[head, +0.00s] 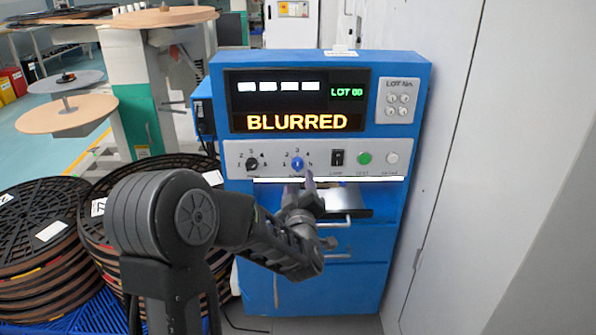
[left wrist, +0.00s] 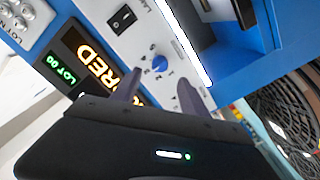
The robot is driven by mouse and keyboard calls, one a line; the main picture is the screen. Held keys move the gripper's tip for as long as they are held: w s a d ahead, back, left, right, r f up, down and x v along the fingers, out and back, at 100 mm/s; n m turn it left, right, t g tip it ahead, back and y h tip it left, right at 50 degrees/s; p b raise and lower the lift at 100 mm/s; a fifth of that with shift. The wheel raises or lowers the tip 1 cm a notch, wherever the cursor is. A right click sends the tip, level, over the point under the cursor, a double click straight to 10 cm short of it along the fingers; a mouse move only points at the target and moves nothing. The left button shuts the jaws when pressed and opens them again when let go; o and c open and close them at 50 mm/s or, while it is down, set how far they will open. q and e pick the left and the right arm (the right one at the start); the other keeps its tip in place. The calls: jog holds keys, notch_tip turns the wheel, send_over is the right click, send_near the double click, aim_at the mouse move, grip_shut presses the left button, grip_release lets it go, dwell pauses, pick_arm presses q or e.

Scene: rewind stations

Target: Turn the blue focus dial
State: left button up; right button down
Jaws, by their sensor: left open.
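The blue focus dial (head: 297,163) sits on the grey control strip of a blue machine, with numbers printed around it. My left gripper (head: 299,184) is open, just below and in front of the dial. In the left wrist view the blue dial (left wrist: 159,63) shows beyond and roughly between the two spread fingertips (left wrist: 160,82). I see no contact with the dial. The display (head: 296,122) reads BLURRED in orange, with LOT 00 in green. My right gripper is not in view.
A black dial (head: 252,164) is left of the blue one. A rocker switch (head: 337,158), a green button (head: 364,158) and a white button (head: 392,158) are to its right. A metal shelf (head: 345,202) juts out below. Stacked black reels (head: 35,235) stand at left.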

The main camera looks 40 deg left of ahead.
aim_at(298, 168)
pick_arm(q)
jog(key=x, duration=0.7)
jog(key=shift+w+a, duration=0.25)
grip_shut()
dwell(0.4)
